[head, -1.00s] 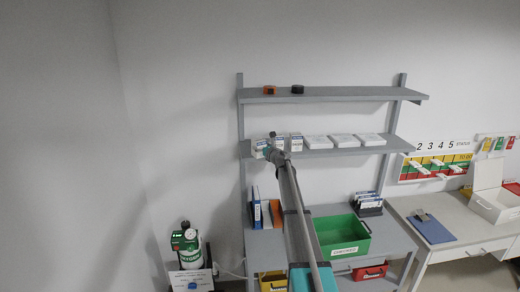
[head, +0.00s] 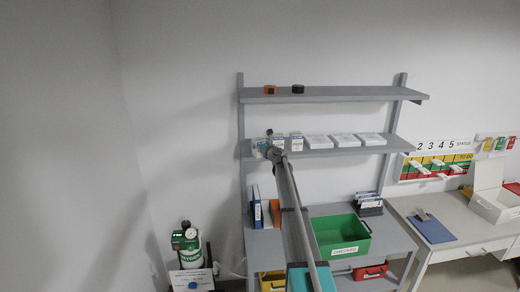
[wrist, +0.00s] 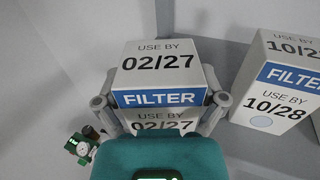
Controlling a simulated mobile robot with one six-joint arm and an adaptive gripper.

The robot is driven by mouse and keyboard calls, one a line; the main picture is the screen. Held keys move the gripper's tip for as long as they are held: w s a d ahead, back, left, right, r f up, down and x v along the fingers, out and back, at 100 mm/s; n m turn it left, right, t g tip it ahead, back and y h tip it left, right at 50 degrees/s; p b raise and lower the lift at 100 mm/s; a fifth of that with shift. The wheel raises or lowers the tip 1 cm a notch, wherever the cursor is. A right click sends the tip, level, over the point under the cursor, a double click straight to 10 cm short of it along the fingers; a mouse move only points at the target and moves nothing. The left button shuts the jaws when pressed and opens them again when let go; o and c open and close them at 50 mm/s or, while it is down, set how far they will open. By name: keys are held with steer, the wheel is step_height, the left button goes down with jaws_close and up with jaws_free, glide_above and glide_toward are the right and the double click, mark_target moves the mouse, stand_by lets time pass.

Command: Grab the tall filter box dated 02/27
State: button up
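The tall filter box dated 02/27 (wrist: 158,70) is white with a blue FILTER band, in the middle of the wrist view. It appears to be the leftmost box (head: 258,147) on the middle shelf in the head view, partly hidden by my arm. My gripper (wrist: 161,98) has one finger on each side of this box, close to its side faces. Whether the fingers press on it cannot be told. A similar box dated 10/28 (wrist: 279,82) stands to its right, apart from the right finger.
The middle shelf (head: 320,152) also bears several flat white packs (head: 343,140). The upper shelf (head: 350,94) is above my gripper. A green bin (head: 341,250) stands on the table below. An oxygen cylinder (head: 190,252) stands at lower left.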

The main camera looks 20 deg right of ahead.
mark_target(259, 140)
steer(key=c, duration=0.6)
steer(key=shift+o, duration=0.2)
steer(key=shift+r, duration=0.2)
step_height(259, 140, up, 3)
steer(key=p, duration=0.3)
steer(key=s+d, duration=0.2)
steer(key=s, duration=1.6)
